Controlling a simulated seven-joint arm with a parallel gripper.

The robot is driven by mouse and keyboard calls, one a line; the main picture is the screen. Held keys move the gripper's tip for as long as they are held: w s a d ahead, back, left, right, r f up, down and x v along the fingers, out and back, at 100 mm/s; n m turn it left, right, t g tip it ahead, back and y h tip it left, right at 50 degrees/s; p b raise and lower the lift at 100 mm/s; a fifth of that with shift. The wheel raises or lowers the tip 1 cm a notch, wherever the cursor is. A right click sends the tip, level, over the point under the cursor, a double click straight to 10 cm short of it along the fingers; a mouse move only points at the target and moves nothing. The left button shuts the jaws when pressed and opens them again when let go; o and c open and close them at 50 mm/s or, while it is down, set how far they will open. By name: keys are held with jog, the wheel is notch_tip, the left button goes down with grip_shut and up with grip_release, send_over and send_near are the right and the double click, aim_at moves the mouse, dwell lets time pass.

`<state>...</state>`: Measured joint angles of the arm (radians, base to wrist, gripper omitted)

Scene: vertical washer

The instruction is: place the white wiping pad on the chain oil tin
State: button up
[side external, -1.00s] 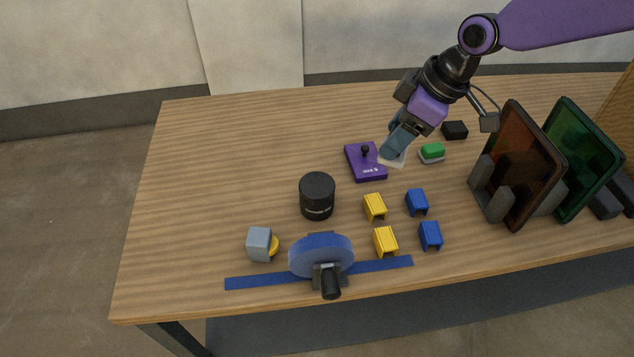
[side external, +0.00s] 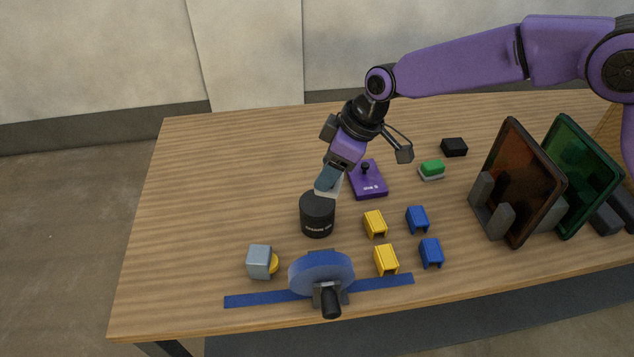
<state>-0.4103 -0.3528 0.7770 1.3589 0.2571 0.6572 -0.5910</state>
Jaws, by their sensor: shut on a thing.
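The chain oil tin is a black cylinder (side external: 317,218) standing upright in the middle of the table. My gripper (side external: 328,184) points down over the tin's top, slightly toward its right side. It is shut on the white wiping pad (side external: 327,193), of which only a pale strip shows below the fingers. The pad overlaps the tin's upper rim in this view. I cannot tell whether it touches the tin or hangs just above it. The fingers hide part of the pad and of the tin's top.
A purple block with a black knob (side external: 369,181) lies right of the tin. Yellow (side external: 374,223) and blue (side external: 417,218) clips stand to the right. A blue disc on a stand (side external: 321,273) is in front. Framed orange (side external: 517,180) and green panels (side external: 577,175) stand at right. The table's left side is clear.

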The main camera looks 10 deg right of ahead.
aim_at(342, 177)
jog(key=shift+w+a+f, duration=0.35)
jog(key=shift+f, duration=0.25)
jog(key=shift+w+a+f, duration=0.3)
jog(key=shift+w+f, duration=0.1)
jog(key=shift+f, duration=0.25)
jog(key=shift+w+a+f, duration=0.35)
jog(key=shift+f, duration=1.75)
jog(key=shift+f, duration=0.1)
jog(key=o, duration=1)
jog(key=shift+o, duration=0.2)
jog(key=v, duration=1.1)
jog(key=shift+w+a, duration=0.1)
jog(key=shift+d+r, duration=0.3)
jog(key=shift+r, duration=0.3)
jog(key=shift+s, duration=0.2)
